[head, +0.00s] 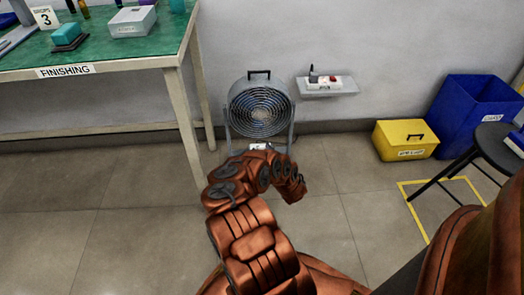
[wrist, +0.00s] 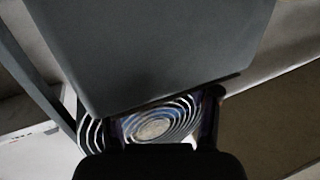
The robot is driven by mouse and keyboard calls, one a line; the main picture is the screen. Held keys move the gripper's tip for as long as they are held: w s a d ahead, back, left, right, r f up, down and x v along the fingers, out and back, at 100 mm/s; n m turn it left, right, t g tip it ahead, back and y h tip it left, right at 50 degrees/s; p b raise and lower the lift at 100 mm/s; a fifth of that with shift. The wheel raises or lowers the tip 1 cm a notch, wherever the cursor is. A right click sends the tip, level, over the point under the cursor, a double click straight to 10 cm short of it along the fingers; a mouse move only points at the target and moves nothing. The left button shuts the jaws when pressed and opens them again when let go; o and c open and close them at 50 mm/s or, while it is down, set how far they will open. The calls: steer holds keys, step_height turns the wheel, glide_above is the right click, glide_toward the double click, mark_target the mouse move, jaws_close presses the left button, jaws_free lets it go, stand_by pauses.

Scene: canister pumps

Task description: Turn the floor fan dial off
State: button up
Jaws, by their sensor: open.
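The floor fan (head: 260,108) stands against the back wall in the head view, a grey round-grille fan on a stand with a black handle on top. A small pale label or panel (head: 258,146) shows at its base, partly hidden by my arm; I cannot make out the dial. In the wrist view, the fan's ringed grille (wrist: 152,128) shows beyond and between the fingers of my gripper (wrist: 163,112), which is open with nothing seen in it. A large grey flat surface fills the upper middle there. The gripper is hard to make out in the head view.
A green-topped table (head: 100,45) marked FINISHING stands left of the fan. A wall shelf (head: 328,88) with a small device is to its right. A yellow box (head: 405,140), a blue bin (head: 477,105) and a dark stool (head: 492,140) stand further right. Floor between is clear.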

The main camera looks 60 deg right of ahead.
steer(key=v, duration=1.2)
stand_by(0.5)
